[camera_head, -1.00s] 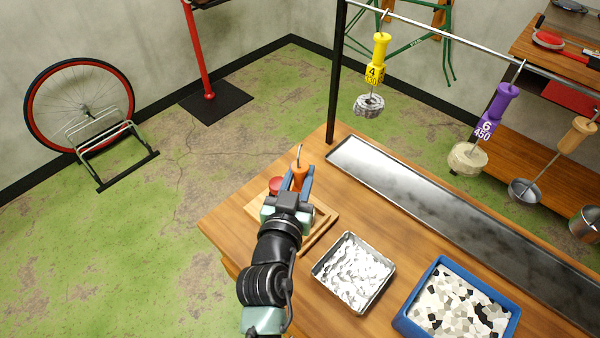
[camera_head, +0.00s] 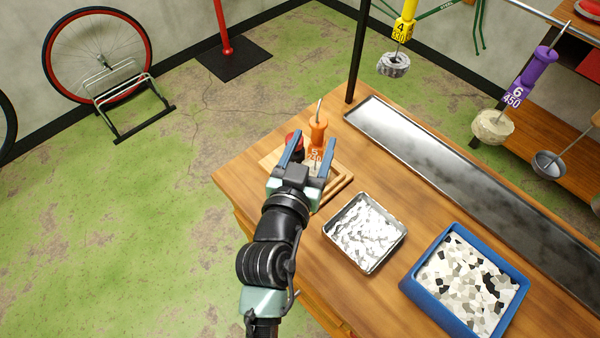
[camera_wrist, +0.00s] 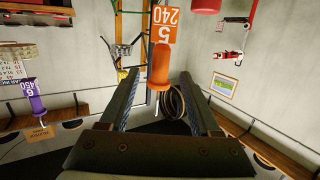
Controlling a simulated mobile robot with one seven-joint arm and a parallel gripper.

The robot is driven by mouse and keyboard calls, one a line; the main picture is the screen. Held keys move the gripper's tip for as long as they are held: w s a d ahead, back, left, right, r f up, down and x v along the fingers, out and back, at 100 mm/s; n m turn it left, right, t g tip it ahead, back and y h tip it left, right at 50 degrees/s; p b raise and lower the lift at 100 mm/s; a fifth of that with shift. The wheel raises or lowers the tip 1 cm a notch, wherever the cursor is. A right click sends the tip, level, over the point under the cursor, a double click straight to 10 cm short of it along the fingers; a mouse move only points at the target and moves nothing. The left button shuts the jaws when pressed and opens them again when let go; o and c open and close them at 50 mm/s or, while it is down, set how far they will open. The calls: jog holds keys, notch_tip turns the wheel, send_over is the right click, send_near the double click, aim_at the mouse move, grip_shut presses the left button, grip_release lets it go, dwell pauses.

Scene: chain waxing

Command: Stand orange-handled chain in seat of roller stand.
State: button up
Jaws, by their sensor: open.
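The orange-handled chain shows its orange handle (camera_head: 317,131) and its tag reading 5 and 240 (camera_head: 314,154). The handle is upright with its hook wire up. My gripper (camera_head: 314,139) is open, with one finger on each side of the handle and tag. In the wrist view the handle (camera_wrist: 159,68) appears between the spread fingers, with a gap on both sides. The chain's lower end and the seat are hidden behind my gripper.
A metal tray of pale flakes (camera_head: 398,232) and a blue bin of wax pieces (camera_head: 412,290) stand to the right. A long metal trough (camera_head: 390,128) runs behind. Yellow-handled (camera_head: 403,28) and purple-handled (camera_head: 536,66) chains hang from the rail.

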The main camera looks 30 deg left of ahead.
jog(key=b+v, duration=0.2)
jog(key=v, duration=0.6)
jog(key=shift+s, duration=0.35)
jog(key=shift+d+r, duration=0.1)
jog(key=w+d+r+m+t+h, duration=0.1)
jog(key=w+d+r+t, duration=0.25)
jog(key=r, duration=0.75)
jog(key=w+d+r+m+t+h, duration=0.1)
jog(key=w+d+r+t, duration=0.2)
jog(key=r, duration=0.9)
jog(key=s+d+r+t, duration=0.2)
jog(key=s+d+r, duration=0.1)
jog(key=r, duration=0.8)
jog(key=s+d+r+t, duration=0.2)
jog(key=s+d+r, duration=0.1)
jog(key=r, duration=0.8)
jog(key=shift+s+d+r+t+h, duration=0.2)
jog(key=shift+d+r+t+h, duration=0.2)
jog(key=shift+d, duration=0.35)
